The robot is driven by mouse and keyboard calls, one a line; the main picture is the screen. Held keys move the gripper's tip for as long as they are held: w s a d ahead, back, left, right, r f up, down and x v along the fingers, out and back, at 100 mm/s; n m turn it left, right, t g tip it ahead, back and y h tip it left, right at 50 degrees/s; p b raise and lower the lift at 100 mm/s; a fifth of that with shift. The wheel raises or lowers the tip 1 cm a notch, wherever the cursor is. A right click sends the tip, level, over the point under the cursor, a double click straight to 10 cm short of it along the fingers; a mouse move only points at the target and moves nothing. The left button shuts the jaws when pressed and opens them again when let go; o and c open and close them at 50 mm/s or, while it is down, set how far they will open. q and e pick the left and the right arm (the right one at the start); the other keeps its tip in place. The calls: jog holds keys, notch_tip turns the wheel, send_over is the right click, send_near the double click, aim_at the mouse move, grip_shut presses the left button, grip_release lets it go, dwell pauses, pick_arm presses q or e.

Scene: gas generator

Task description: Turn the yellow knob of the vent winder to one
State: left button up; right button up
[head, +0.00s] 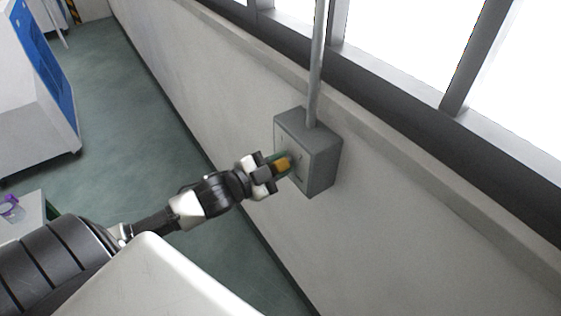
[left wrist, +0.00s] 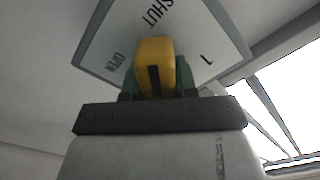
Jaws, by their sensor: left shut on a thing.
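The vent winder is a grey box (head: 325,160) on the wall, with a grey pipe rising from its top. Its yellow knob (head: 283,164) is on the front face. In the left wrist view the yellow knob (left wrist: 154,62) has a dark line on it. The plate (left wrist: 115,40) behind it reads "SHUT", "OPEN" and "1", all tilted in this view. My left gripper (head: 279,165) is shut on the yellow knob, with its greenish fingertips on either side, also in the left wrist view (left wrist: 157,80). My right gripper is not in view.
A pale wall (head: 215,85) runs beside the box, with windows (head: 400,40) above it. A grey and blue machine (head: 30,90) stands at the far left. The green floor (head: 130,110) between is clear. A purple item (head: 11,207) sits on a surface at the left edge.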

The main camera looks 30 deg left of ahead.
pick_arm(q)
jog(key=shift+m, duration=0.3)
jog(key=o, duration=0.9)
jog(key=shift+s+a+f, duration=0.15)
jog(key=shift+s+a, duration=0.05)
jog(key=shift+s, duration=0.25)
jog(key=shift+b+v, duration=1.1)
jog(key=shift+v, duration=3.85)
